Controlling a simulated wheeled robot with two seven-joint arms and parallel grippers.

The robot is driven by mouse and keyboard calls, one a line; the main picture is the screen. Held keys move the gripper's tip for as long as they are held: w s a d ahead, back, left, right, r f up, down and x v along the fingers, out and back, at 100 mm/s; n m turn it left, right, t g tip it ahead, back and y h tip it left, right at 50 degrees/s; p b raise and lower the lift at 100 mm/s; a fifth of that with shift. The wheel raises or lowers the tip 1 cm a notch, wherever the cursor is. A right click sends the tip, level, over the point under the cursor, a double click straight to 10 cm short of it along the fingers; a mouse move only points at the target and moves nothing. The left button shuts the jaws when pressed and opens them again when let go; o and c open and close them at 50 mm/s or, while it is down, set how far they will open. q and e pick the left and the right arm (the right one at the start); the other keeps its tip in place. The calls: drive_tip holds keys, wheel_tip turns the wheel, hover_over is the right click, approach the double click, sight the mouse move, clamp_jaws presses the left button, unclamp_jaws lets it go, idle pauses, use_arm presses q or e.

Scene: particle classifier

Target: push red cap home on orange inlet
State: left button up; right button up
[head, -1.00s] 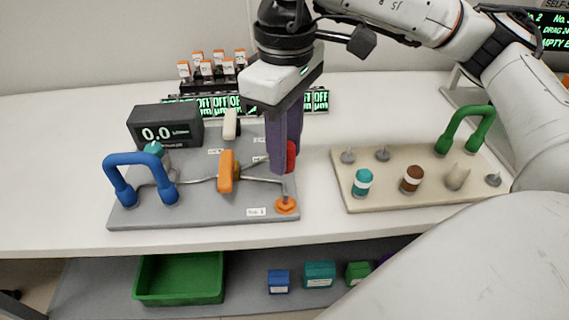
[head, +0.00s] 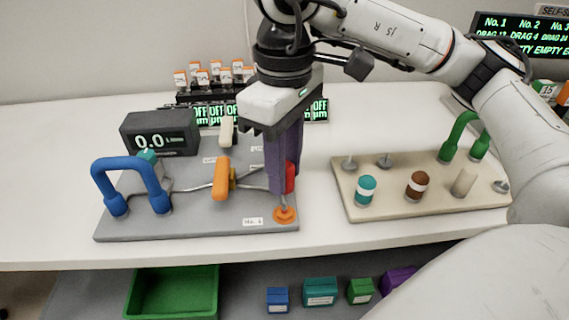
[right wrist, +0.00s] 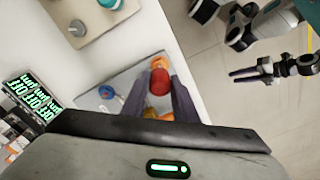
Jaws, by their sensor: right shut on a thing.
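The red cap (head: 291,177) is held between the purple fingers of my right gripper (head: 279,190), which is shut on it. The orange inlet (head: 284,215) sits at the front right corner of the grey board (head: 190,230). In the head view the cap is above and slightly behind the inlet, and the fingers hide part of it. In the right wrist view the cap (right wrist: 160,82) lies between the fingers, with the orange inlet (right wrist: 159,62) just past it. Contact between them cannot be made out. My left gripper (right wrist: 243,75) shows only small in the right wrist view, its jaw state unclear.
The grey board also carries a blue handle (head: 128,165), an orange valve lever (head: 221,178) and a display box (head: 160,132). A beige board (head: 350,200) with caps, posts and a green handle stands to the right. Bare white table separates the boards.

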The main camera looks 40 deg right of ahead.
drive_tip(key=shift+f+b, duration=0.7)
drive_tip(key=shift+f, duration=0.5)
drive_tip(key=shift+m+b, duration=0.3)
drive_tip(key=shift+b, duration=0.25)
idle(1.0)
drive_tip(key=shift+f, duration=0.1)
drive_tip(key=shift+f+b, duration=0.35)
drive_tip(key=shift+b, duration=0.1)
drive_tip(key=shift+f+b, duration=0.3)
